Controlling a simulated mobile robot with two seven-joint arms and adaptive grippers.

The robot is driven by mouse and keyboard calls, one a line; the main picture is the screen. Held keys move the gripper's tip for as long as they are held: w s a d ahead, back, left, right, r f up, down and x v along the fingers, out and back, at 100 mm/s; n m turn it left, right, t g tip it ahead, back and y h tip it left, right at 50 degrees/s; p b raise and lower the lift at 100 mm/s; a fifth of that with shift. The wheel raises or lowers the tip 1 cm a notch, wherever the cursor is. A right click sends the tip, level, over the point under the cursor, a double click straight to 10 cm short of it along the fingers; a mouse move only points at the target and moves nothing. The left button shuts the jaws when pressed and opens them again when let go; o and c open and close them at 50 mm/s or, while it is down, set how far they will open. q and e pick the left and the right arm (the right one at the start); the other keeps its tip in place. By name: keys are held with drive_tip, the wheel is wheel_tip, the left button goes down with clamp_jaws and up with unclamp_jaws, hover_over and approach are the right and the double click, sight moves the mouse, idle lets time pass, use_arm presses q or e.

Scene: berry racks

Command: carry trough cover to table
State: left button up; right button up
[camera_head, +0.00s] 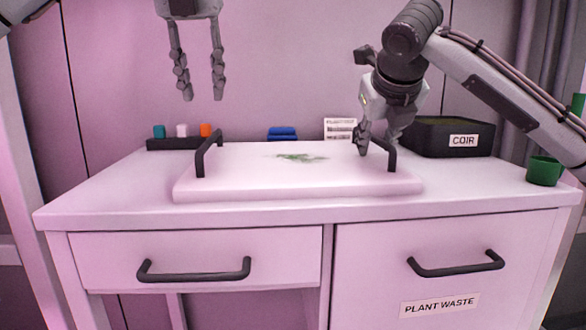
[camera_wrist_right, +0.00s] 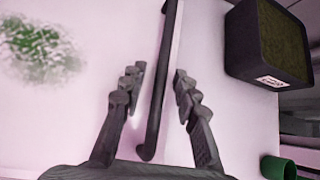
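The trough cover (camera_head: 300,180) is a flat white slab with a green leafy mark on top, lying on the table (camera_head: 110,195). A dark bar handle stands at each end: the left handle (camera_head: 200,160) and the right handle (camera_head: 392,158). My left gripper (camera_head: 202,98) is open and empty, hanging fingers down well above and behind the left handle. My right gripper (camera_head: 377,145) is at the right handle. In the right wrist view its fingers (camera_wrist_right: 153,100) are apart, one on each side of the handle (camera_wrist_right: 160,90), with gaps showing.
A black box labelled COIR (camera_head: 440,140) stands close to the right of the cover, and a green cup (camera_head: 544,171) at the right edge. A dark rack with small coloured items (camera_head: 180,142), blue items (camera_head: 282,134) and a printed card (camera_head: 340,128) stand along the back.

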drive_tip(key=shift+s+r, duration=0.2)
drive_tip(key=shift+r, duration=0.05)
use_arm(q)
drive_tip(key=shift+s+r, duration=0.15)
drive_tip(key=shift+r, duration=0.2)
use_arm(e)
drive_tip(key=v, duration=1.1)
drive_tip(key=shift+s, duration=0.2)
drive_tip(key=shift+r, duration=0.1)
